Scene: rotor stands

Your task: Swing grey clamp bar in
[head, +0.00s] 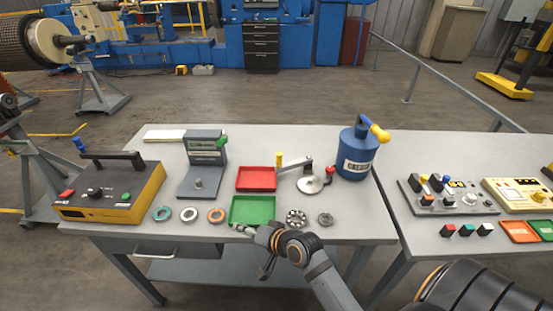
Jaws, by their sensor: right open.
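The grey clamp bar (296,166) is on the table at a small fixture, right of the red tray. Its left end is at an upright post with a yellow top (279,160). Its right end reaches toward a pale round disc (311,184) with a red knob (330,170) beside it. My right gripper (248,234) is open, low at the table's front edge by the green tray. It is apart from the clamp bar, in front and to the left of it. Whether anything lies between its fingers is too small to tell. My left gripper is not in view.
The green tray (253,210) and red tray (257,179) lie left of the fixture. A blue can (356,155) with a yellow nozzle stands close on its right. Several metal rings (296,217) lie along the front. A grey stand (204,163) is further left.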

